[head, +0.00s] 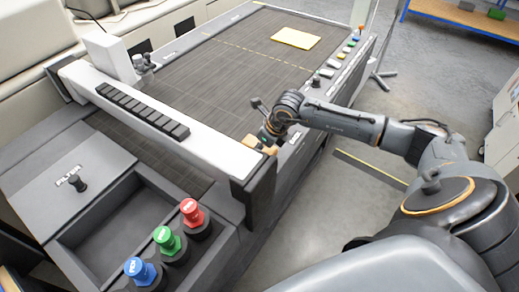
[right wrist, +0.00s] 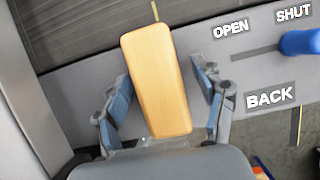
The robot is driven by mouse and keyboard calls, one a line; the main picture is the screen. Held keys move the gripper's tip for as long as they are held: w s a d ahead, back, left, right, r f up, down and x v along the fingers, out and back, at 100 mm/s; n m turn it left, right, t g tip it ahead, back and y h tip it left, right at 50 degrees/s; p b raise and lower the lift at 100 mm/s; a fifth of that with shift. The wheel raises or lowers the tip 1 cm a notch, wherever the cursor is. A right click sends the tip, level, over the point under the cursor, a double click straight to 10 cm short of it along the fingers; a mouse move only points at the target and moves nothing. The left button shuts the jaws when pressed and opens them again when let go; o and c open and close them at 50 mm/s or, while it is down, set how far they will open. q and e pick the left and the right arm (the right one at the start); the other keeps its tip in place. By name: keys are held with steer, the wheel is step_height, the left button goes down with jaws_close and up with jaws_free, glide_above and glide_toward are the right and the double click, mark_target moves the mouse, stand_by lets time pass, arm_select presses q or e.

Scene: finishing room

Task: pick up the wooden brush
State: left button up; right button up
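The wooden brush (right wrist: 158,80) shows in the right wrist view as a light wooden block with rounded corners. It lies on or just above the grey edge of the machine, beside the dark bed. My right gripper (right wrist: 165,92) is open, with one blue-padded finger on each side of the brush. A gap shows on the right, and a narrower one on the left. In the head view the brush (head: 252,141) is a small tan piece by the end of the white beam, partly hidden by my right gripper (head: 266,138). My left gripper is not in view.
The white beam (head: 160,110) with a dark end block crosses the machine bed (head: 235,60). A yellow cloth (head: 296,38) lies on the bed's far part. Blue, green and red knobs (head: 167,240) stand in front. A blue handle (right wrist: 300,42) sits right of the brush.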

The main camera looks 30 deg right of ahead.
steer(key=c, duration=1.3)
steer(key=shift+r, duration=0.15)
step_height(320, 180, up, 9)
steer(key=shift+w+r+b, duration=0.1)
steer(key=shift+b, duration=1.1)
steer(key=shift+r, duration=0.5)
steer(key=o, duration=0.6)
steer(key=c, duration=0.4)
